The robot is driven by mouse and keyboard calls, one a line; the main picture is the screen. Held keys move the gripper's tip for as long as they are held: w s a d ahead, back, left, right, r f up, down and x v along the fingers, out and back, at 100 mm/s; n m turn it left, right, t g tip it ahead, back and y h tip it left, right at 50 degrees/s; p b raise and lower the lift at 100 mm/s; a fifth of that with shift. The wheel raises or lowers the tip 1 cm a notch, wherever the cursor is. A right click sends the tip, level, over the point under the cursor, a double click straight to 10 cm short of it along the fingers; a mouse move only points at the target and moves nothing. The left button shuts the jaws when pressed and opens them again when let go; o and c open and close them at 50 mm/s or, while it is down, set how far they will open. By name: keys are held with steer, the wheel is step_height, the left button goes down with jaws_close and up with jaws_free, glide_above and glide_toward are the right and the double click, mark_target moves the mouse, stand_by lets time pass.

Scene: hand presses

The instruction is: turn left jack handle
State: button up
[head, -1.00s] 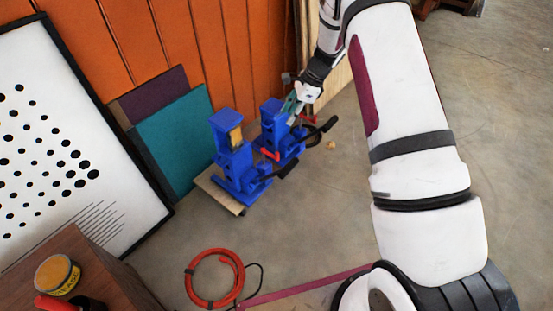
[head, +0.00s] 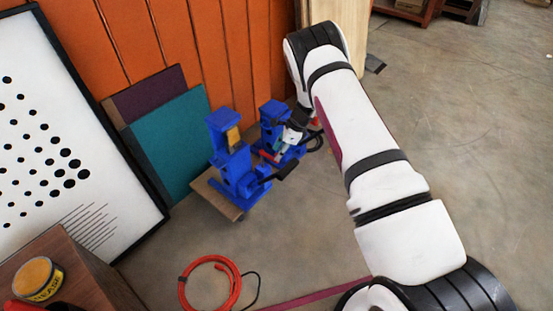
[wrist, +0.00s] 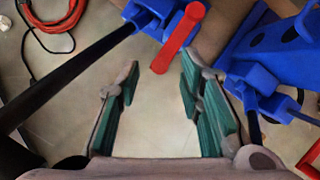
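Two blue presses stand by the orange wall, the left press (head: 232,172) in front and the right press (head: 270,121) behind. A black handle (head: 281,174) sticks out rightward from the left press; a long black bar also crosses the left of the wrist view (wrist: 62,80). A red handle (wrist: 180,38) shows between the presses, and in the head view (head: 266,156). Which press it belongs to is unclear. My gripper (wrist: 160,66) is open, with teal finger pads, between the presses. The red handle's free end lies near the gap between the fingertips, not gripped.
A wooden base (head: 214,194) lies under the left press. Teal panel (head: 172,140) and whiteboard (head: 70,130) lean at the left. A red hose coil (head: 212,284) lies on the floor in front. The concrete floor (head: 455,120) to the right is clear.

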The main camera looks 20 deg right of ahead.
steer(key=shift+b+x, duration=0.4)
steer(key=shift+x, duration=1.25)
jaws_close()
